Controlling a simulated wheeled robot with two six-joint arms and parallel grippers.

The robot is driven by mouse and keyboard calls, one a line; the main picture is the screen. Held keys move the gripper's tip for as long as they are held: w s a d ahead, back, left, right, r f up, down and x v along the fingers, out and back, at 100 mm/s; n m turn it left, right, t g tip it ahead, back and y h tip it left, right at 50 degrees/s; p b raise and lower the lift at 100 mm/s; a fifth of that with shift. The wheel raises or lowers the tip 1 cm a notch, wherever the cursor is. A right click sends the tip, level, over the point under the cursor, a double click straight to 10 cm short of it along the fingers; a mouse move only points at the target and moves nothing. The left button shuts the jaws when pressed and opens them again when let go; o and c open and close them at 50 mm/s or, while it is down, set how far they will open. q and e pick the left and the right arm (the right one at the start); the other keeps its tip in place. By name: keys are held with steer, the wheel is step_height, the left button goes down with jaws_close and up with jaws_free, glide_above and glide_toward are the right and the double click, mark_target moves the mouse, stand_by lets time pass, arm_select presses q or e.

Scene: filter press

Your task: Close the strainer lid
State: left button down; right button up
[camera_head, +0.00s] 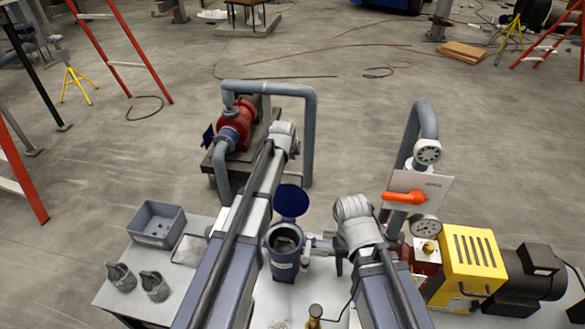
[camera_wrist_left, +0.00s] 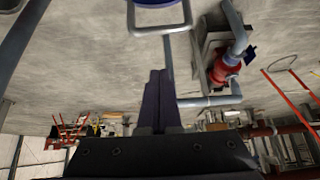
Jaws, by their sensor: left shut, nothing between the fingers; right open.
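The strainer (camera_head: 285,263) is a blue-grey pot with an open round mouth, in the lower middle of the head view. Its dark blue round lid (camera_head: 291,201) stands raised at the far side of the mouth, so the strainer is open. My left gripper (camera_wrist_left: 158,72) shows as two dark fingers pressed together with nothing between them. A blue-edged part with a grey loop (camera_wrist_left: 158,30) is cut off by the top edge of the left wrist view; I cannot tell what it is.
A red pump (camera_head: 238,122) with grey pipes stands beyond my left arm. A grey bin (camera_head: 156,224) and two small cups are at the left of the bench.

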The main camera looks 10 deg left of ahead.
arm_select(q)
steer(key=shift+w+f, duration=0.1)
steer(key=shift+w, duration=0.1)
steer(key=b+x, duration=0.9)
steer(key=x, duration=0.1)
steer(key=s, duration=0.3)
steer(key=s+p, duration=0.1)
steer(key=shift+s+r, duration=0.2)
steer(key=shift+r, duration=0.15)
steer(key=shift+w+f, duration=0.1)
steer(key=shift+w, duration=0.05)
